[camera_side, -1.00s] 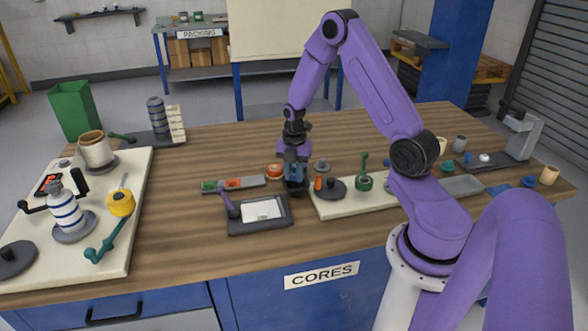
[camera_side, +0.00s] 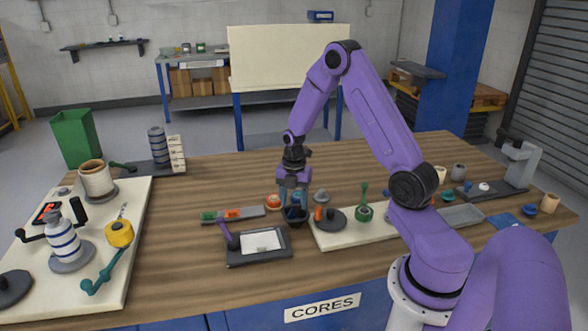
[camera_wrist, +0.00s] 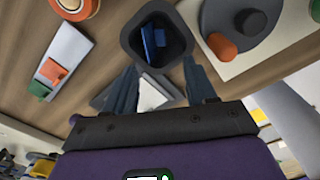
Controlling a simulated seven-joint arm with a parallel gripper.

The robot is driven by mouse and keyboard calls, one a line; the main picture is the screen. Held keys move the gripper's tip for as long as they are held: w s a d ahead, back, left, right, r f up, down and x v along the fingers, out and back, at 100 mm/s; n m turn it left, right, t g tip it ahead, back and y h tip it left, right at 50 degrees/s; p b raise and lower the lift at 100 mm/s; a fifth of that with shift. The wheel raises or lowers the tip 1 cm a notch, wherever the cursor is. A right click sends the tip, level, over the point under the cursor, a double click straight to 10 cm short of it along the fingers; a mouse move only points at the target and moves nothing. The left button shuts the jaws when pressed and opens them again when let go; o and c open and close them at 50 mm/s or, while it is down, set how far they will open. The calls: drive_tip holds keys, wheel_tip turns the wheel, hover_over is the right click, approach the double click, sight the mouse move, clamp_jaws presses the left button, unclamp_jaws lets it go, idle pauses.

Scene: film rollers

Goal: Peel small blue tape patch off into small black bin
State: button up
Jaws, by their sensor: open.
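The small black bin (camera_side: 297,222) stands on the wooden bench just behind the tray with a white pad. The small blue tape patch (camera_wrist: 155,38) lies inside the bin in the wrist view, near its middle. It also shows as a bit of blue within the bin's mouth in the side view. My gripper (camera_side: 293,203) points down over the bin with its fingers apart. In the wrist view my gripper (camera_wrist: 160,76) has both fingers spread at the near side of the bin's opening, with no tape between them. Whether the fingertips touch the rim cannot be told.
The dark tray (camera_side: 260,256) with a white pad and purple lever is in front of the bin. A cream board (camera_side: 345,236) with knobs is close on the right. An orange roll (camera_side: 273,202) and a grey strip with coloured blocks (camera_side: 233,215) lie left.

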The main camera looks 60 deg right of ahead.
wheel_tip(320, 180, up, 16)
drive_tip(key=shift+f, duration=0.15)
drive_tip(key=shift+d, duration=0.1)
idle(0.6)
drive_tip(key=s+a+r+m, duration=0.15)
drive_tip(key=s+a, duration=0.25)
drive_tip(key=a, duration=0.5)
drive_tip(key=s+a+m, duration=0.2)
drive_tip(key=s+a, duration=0.2)
drive_tip(key=a, duration=0.6)
drive_tip(key=s+a+m, duration=0.2)
drive_tip(key=s, duration=0.7)
drive_tip(key=s+a+m, duration=0.3)
drive_tip(key=s, duration=0.5)
drive_tip(key=shift+s+a+f, duration=0.25)
drive_tip(key=shift+s+f, duration=0.1)
drive_tip(key=shift+f, duration=0.1)
